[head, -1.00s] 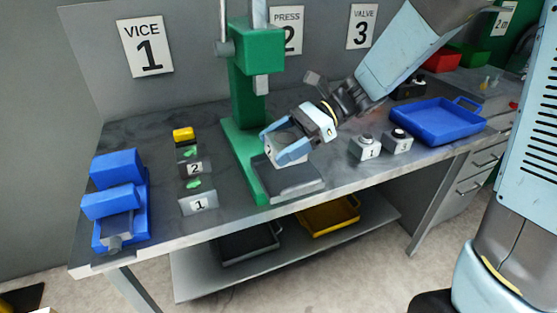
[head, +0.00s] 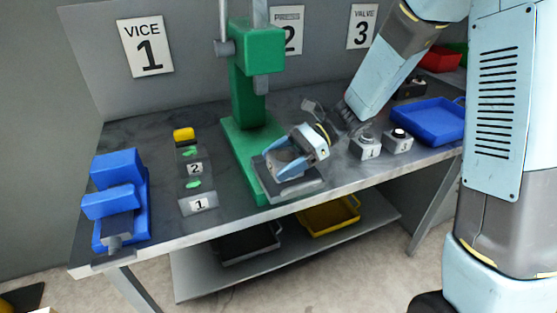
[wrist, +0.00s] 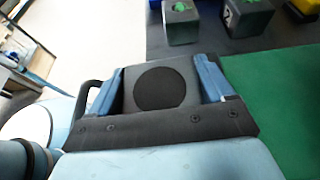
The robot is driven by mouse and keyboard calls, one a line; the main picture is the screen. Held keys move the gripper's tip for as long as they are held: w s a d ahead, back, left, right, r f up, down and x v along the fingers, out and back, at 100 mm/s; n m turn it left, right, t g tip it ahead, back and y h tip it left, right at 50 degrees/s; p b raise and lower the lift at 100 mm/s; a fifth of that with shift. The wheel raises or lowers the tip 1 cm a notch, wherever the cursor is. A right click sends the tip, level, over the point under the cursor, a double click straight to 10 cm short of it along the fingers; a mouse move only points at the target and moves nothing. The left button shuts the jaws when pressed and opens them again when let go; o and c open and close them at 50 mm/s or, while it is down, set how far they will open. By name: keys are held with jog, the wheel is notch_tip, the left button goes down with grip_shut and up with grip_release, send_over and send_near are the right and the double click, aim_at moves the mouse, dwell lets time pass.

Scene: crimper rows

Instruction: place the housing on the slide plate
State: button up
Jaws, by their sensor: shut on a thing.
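The housing (wrist: 160,87) is a grey block with a dark round bore, between the blue fingers of my gripper (wrist: 162,76) in the wrist view. In the head view, my gripper (head: 273,165) is shut on it and tilted down over the slide plate (head: 300,189). The slide plate is a flat grey piece at the front of the green press (head: 257,60). The housing is low over the plate; my fingers hide most of it and I cannot tell whether it touches.
The press ram (head: 261,85) hangs behind my gripper. Numbered grey blocks with green tops (head: 198,203) stand to the left, near a blue vice (head: 118,190). Two valve blocks (head: 367,147) and a blue tray (head: 432,121) are to the right.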

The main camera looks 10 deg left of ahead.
jog(key=o, duration=1.5)
jog(key=shift+w+d+r, duration=0.2)
jog(key=shift+d+r, duration=0.05)
jog(key=shift+d, duration=0.1)
jog(key=v, duration=1.1)
jog(key=s+d+r+n+t+h, duration=0.5)
jog(key=s+d, duration=0.3)
jog(key=d, duration=0.3)
jog(key=s+d+r+n+t+h, duration=0.6)
jog(key=s+d+t, duration=0.1)
jog(key=d, duration=0.4)
jog(key=shift+s+r+n+t, duration=0.3)
jog(key=shift+s+r+n, duration=0.1)
jog(key=shift+d, duration=0.15)
